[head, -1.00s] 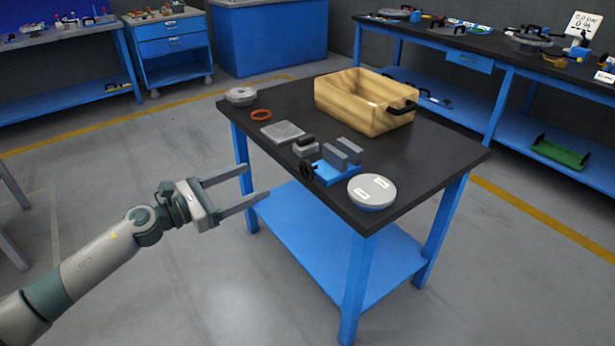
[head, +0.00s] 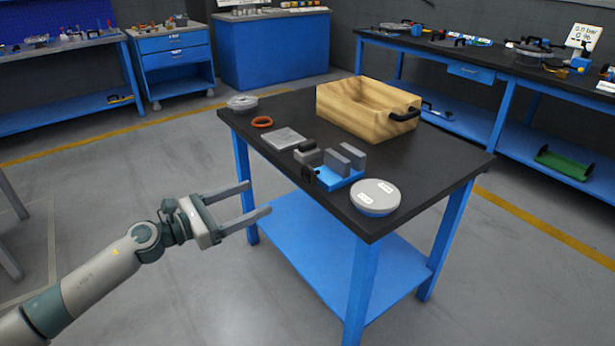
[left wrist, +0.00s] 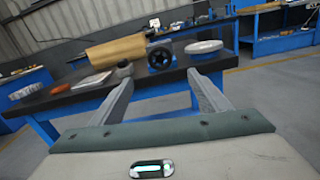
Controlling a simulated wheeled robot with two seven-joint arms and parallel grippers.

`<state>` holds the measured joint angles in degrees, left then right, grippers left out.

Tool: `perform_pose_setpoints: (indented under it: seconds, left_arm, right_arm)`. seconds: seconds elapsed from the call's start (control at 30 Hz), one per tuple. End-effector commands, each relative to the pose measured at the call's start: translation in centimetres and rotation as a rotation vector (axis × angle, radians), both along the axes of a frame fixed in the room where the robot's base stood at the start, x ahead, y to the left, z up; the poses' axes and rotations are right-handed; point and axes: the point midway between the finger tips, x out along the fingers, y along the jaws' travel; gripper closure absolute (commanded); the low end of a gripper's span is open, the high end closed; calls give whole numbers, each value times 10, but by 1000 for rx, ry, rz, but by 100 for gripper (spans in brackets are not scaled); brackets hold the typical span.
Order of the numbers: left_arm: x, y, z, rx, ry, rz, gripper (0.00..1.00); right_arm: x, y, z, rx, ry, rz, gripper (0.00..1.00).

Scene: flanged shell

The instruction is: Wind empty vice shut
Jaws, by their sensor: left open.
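A small blue vice (head: 340,178) with two upright grey jaws stands near the left front edge of the dark-topped table (head: 420,165). A gap shows between its jaws, with nothing in it. Its black handwheel (head: 309,175) is on the side toward my left arm; it also shows in the left wrist view (left wrist: 160,57), beyond the fingers. My left gripper (head: 259,201) is open and empty, beside the table, lower than its top and apart from the vice. The left wrist view shows both fingers (left wrist: 160,93) spread. My right gripper is not in view.
A round grey-lidded part (head: 376,195) sits close right of the vice. A grey block (head: 308,153), a flat plate (head: 284,138), an orange ring (head: 262,122) and a flanged disc (head: 242,103) lie left of it. A wooden box (head: 350,112) stands behind.

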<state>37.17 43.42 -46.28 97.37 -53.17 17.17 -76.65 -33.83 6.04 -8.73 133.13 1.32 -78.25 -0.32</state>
Motion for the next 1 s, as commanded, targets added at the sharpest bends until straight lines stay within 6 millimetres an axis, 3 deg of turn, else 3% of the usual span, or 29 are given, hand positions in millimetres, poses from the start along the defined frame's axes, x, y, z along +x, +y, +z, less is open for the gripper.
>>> perform_pose_setpoints:
  seconds: [0.27,1.0]
  left_arm:
    - [14,-20,2,-1,-2,0,30]
    - [88,-122,0,-1,0,-1,30]
  right_arm:
    - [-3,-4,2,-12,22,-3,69]
    - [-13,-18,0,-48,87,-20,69]
